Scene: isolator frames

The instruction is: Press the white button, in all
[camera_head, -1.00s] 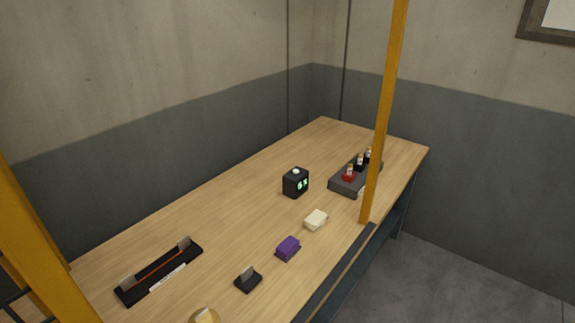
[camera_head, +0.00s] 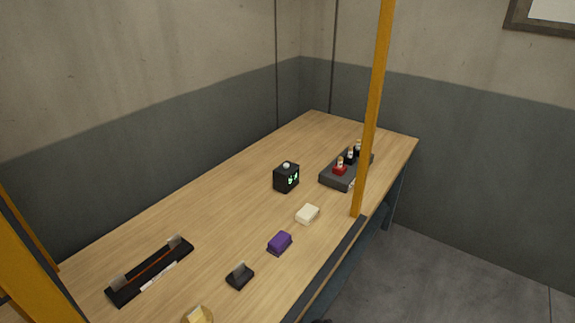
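A small black box (camera_head: 286,179) with a green lit display on its front right face stands on the wooden table (camera_head: 220,190). A white round button (camera_head: 286,166) sits on top of the box. A cream-white block (camera_head: 308,213) lies on the table to the right and nearer than the box. I cannot see my gripper in this view.
A purple block (camera_head: 279,243) and a small dark stand (camera_head: 240,276) lie toward the front edge. A long black holder (camera_head: 151,271) is at the left. A dark tray (camera_head: 345,172) with several small bottles is at the right. A yellow post (camera_head: 369,120) rises at the front edge.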

